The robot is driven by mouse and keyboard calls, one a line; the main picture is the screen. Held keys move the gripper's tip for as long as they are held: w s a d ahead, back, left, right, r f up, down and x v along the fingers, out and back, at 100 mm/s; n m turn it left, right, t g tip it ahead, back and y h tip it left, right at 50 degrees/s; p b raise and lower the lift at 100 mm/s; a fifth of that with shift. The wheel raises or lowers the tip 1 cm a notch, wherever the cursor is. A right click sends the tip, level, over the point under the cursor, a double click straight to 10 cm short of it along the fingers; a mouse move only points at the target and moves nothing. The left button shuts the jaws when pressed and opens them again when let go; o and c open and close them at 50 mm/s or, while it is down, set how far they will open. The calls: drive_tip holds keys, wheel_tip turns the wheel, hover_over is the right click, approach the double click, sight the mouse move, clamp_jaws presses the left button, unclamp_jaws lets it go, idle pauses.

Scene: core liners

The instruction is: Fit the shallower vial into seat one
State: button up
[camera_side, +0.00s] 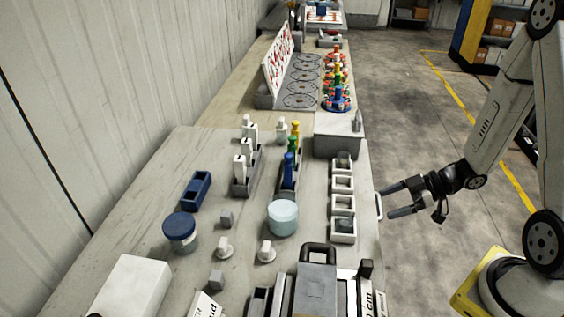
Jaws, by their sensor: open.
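My gripper (386,203) is open and empty, beyond the right edge of the table, with its fingers pointing left towards a pale handle there. No vial can be told for certain. A low pale-blue cylinder (283,219) stands on the table at centre. A jar with a dark blue lid (180,227) stands left of it. A column of square white holders (343,207) runs along the right side of the table; the nearest and farthest have something dark in them. No seat number is readable, so I cannot tell which is seat one.
Two grey racks hold white pieces (240,167) and coloured pieces (289,168). A blue tray (196,189), white knobs (266,252) and small grey blocks (217,280) lie around. A grey handled device (316,286) fills the front. A grey box (339,141) stands behind the holders.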

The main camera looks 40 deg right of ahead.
drive_tip(key=w+d+r+m+g+h, duration=0.1)
drive_tip(key=w+d+r+m+h, duration=0.15)
drive_tip(key=w+m+h, duration=0.55)
drive_tip(key=s+a+r+m+g+h, duration=0.1)
drive_tip(key=s+a+r+m+g, duration=0.1)
drive_tip(key=s+a, duration=0.6)
drive_tip(key=shift+s+a+r+g, duration=0.3)
drive_tip(key=shift+s+r+g, duration=0.2)
drive_tip(key=shift+r+g, duration=0.45)
